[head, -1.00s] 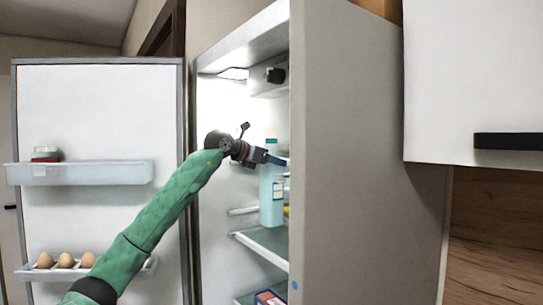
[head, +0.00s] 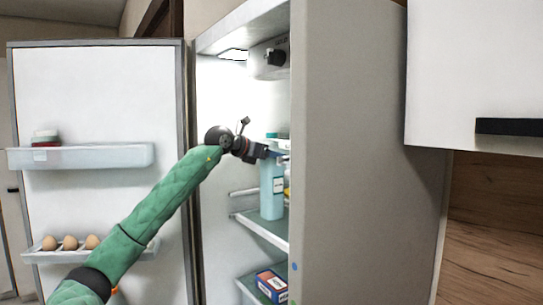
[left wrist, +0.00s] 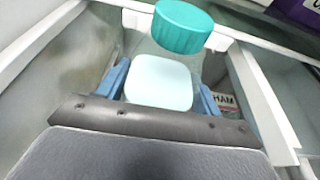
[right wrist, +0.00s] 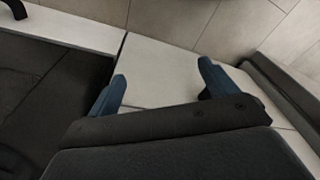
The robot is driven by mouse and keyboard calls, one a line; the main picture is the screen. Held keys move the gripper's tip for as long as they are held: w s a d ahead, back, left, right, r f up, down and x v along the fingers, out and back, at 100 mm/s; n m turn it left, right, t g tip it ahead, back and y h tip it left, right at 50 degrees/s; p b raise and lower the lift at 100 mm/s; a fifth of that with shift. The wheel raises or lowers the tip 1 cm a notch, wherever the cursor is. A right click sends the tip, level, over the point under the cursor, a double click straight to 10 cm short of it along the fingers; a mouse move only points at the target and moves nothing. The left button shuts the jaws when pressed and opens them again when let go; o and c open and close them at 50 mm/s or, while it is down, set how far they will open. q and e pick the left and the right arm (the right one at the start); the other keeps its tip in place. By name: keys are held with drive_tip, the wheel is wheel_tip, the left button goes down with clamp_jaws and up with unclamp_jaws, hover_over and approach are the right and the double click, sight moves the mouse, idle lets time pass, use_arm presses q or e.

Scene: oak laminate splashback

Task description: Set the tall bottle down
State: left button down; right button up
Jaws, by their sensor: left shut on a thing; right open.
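The tall bottle (head: 272,192) is light blue with a teal cap and stands upright inside the open fridge. In the left wrist view its teal cap (left wrist: 183,28) and pale body (left wrist: 158,82) show between and beyond the blue fingers. My left gripper (head: 277,154) is shut on its upper part, below the cap. The bottle's base is at the middle shelf (head: 266,228); I cannot tell whether it touches. My right gripper (right wrist: 160,88) is open and empty in the right wrist view, and is outside the head view.
The fridge side wall (head: 345,160) hides the shelf's right part. A blue and red box (head: 271,284) sits on the shelf below. The open fridge door (head: 100,105) on the left holds eggs (head: 70,243) and a jar (head: 45,138).

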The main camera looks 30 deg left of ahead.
use_arm(q)
drive_tip(key=shift+s, duration=0.1)
drive_tip(key=c, duration=0.6)
unclamp_jaws()
drive_tip(key=o, duration=0.3)
drive_tip(key=shift+d, duration=0.1)
use_arm(e)
drive_tip(key=shift+s+a+r, duration=0.2)
drive_tip(key=shift+s+r, duration=0.1)
drive_tip(key=shift+s, duration=0.2)
use_arm(q)
drive_tip(key=shift+r, duration=0.1)
use_arm(e)
drive_tip(key=shift+f, duration=0.1)
use_arm(q)
drive_tip(key=shift+b+v, duration=2.2)
drive_tip(key=shift+v, duration=3.75)
use_arm(e)
drive_tip(key=w+a+r, duration=0.2)
drive_tip(key=w+r, duration=0.1)
drive_tip(key=r, duration=1.3)
drive_tip(key=shift+w, duration=0.2)
